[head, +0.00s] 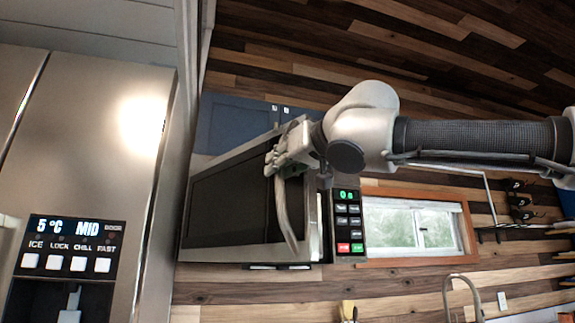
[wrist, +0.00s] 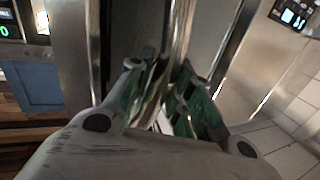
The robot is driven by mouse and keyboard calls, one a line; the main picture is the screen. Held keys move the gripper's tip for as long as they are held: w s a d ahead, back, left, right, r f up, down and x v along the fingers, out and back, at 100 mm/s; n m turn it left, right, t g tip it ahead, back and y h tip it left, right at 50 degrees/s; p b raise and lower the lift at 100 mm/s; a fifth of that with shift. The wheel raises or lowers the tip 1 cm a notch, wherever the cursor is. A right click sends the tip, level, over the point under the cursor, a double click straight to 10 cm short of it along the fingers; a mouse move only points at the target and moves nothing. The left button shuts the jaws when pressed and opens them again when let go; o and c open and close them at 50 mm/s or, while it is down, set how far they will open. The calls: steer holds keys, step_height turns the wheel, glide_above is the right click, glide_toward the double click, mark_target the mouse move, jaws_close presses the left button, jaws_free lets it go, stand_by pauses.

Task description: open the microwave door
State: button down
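The microwave (head: 348,222) is mounted high on the wall, with its control panel at the right. Its dark-fronted door (head: 232,205) appears slightly ajar, with a bright strip between its right edge and the panel. The long curved metal handle (head: 286,218) runs down the right side of the door. My gripper (head: 276,164) is at the upper part of the handle. In the wrist view, the green-padded fingers of my gripper (wrist: 172,90) close around the handle (wrist: 181,38), one on each side. The exact finger contact is partly hidden.
A steel fridge (head: 90,130) with a lit display stands close on the left of the microwave. Dark blue cabinets (head: 232,122) are behind and above it. A window (head: 410,225) and a faucet (head: 463,290) are to the right.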

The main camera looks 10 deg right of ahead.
steer(key=s+a+m+h, duration=0.2)
steer(key=a+h, duration=0.1)
steer(key=a, duration=0.6)
steer(key=s+a+m+h, duration=0.2)
steer(key=a+h, duration=0.1)
steer(key=a, duration=0.6)
steer(key=s+a+m+t+h, duration=0.1)
steer(key=a+h, duration=0.2)
steer(key=a, duration=0.7)
steer(key=shift+s+r+m, duration=0.15)
steer(key=shift+s+m, duration=0.25)
steer(key=shift+a, duration=0.1)
steer(key=c, duration=1.7)
jaws_free()
steer(key=shift+s, duration=0.1)
steer(key=o, duration=0.4)
steer(key=shift+s, duration=0.2)
steer(key=shift+w, duration=0.1)
